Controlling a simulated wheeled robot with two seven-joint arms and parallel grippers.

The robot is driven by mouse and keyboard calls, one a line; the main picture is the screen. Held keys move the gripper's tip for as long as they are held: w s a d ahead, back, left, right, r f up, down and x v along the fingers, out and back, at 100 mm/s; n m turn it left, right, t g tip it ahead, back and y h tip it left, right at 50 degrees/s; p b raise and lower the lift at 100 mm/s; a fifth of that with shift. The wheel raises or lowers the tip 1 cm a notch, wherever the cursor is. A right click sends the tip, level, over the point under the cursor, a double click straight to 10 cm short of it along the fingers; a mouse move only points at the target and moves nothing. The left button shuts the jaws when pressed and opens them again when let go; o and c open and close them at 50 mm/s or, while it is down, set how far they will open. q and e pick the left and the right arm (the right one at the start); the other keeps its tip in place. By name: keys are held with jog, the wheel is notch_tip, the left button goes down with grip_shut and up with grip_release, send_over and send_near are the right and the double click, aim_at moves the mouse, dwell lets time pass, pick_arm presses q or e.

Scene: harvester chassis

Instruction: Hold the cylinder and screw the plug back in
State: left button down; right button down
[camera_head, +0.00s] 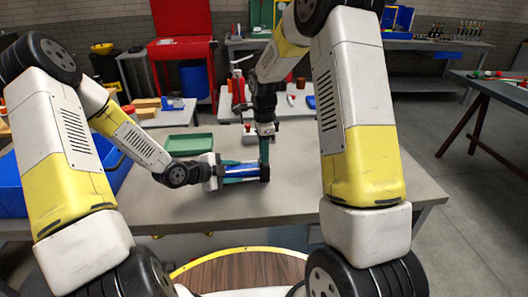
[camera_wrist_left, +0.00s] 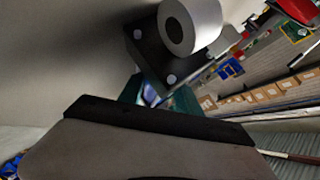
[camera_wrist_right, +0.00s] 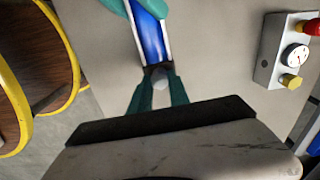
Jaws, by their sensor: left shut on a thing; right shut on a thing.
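The blue cylinder (camera_head: 238,171) with pale rails lies horizontally above the grey table, its dark end block (camera_head: 265,173) to the right. My left gripper (camera_head: 243,180) is shut on the cylinder, green fingers along its sides. The cylinder also shows in the right wrist view (camera_wrist_right: 152,38). My right gripper (camera_head: 264,152) reaches down at the dark end; its green fingers (camera_wrist_right: 160,92) are shut on a small pale grey plug (camera_wrist_right: 160,77) against the cylinder's end. The left wrist view shows a black bolted block (camera_wrist_left: 165,62) and a pale round part (camera_wrist_left: 190,25). Thread engagement is hidden.
A green tray (camera_head: 189,143) lies behind my left gripper, and a blue bin (camera_head: 112,178) stands at the left. A box with a gauge and red and yellow knobs (camera_wrist_right: 268,55) stands on the table. The table's right part (camera_head: 300,190) is clear.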

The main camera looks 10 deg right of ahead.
jog(key=shift+f, duration=0.25)
jog(key=m, duration=0.6)
jog(key=shift+a, duration=0.1)
jog(key=m, duration=1.2)
jog(key=shift+s+f, duration=0.1)
jog(key=shift+f, duration=0.05)
jog(key=m, duration=0.3)
jog(key=shift+s+f, duration=0.25)
jog(key=shift+f, duration=0.1)
jog(key=shift+m, duration=0.5)
jog(key=shift+w+r+m, duration=0.2)
jog(key=shift+r+m, duration=0.2)
